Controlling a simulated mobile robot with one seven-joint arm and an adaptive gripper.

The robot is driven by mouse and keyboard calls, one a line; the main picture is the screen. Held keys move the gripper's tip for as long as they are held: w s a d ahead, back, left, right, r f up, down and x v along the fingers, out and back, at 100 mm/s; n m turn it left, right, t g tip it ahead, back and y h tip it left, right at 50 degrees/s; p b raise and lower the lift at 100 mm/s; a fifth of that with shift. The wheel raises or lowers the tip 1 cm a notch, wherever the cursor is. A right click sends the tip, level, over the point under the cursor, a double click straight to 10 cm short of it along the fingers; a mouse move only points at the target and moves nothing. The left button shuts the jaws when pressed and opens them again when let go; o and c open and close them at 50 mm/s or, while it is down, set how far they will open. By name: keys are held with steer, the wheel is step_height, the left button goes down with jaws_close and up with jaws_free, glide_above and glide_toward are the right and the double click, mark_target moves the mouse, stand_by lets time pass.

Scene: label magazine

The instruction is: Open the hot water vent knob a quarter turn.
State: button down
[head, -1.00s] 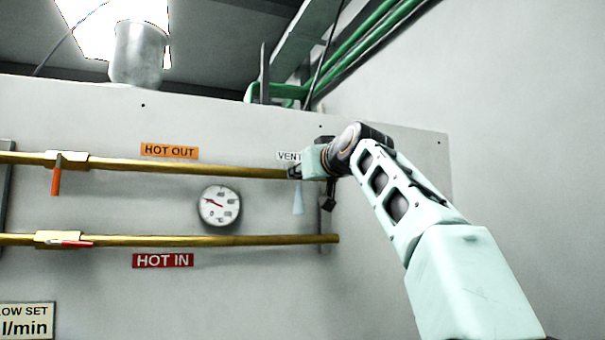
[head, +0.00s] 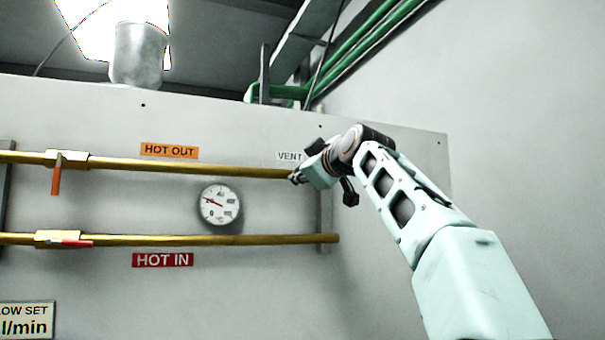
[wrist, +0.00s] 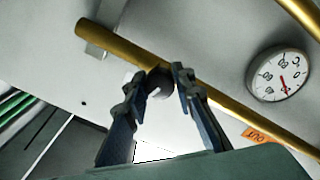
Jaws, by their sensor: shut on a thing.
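The vent knob (wrist: 158,85) shows in the wrist view as a small dark rounded piece at the hot-out pipe (wrist: 215,97). My gripper (wrist: 160,84) has a finger on each side of it and is shut on it. In the head view my gripper (head: 296,178) is at the right end of the brass hot-out pipe (head: 220,167), just below the VENT label (head: 289,156). The knob is hidden by the gripper there, so its turn angle cannot be read. The gripper is tilted about its own axis.
A round gauge (head: 220,205) hangs between the hot-out pipe and the hot-in pipe (head: 220,239). An orange valve handle (head: 57,178) and a red one (head: 75,243) are at the left. Bare wall lies right of the arm.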

stand_by(0.4)
steer(key=c, duration=1.6)
jaws_free()
steer(key=shift+s, duration=0.1)
steer(key=v, duration=1.1)
steer(key=shift+s+d+f, duration=0.1)
steer(key=shift+s+d, duration=0.05)
steer(key=shift+s, duration=0.25)
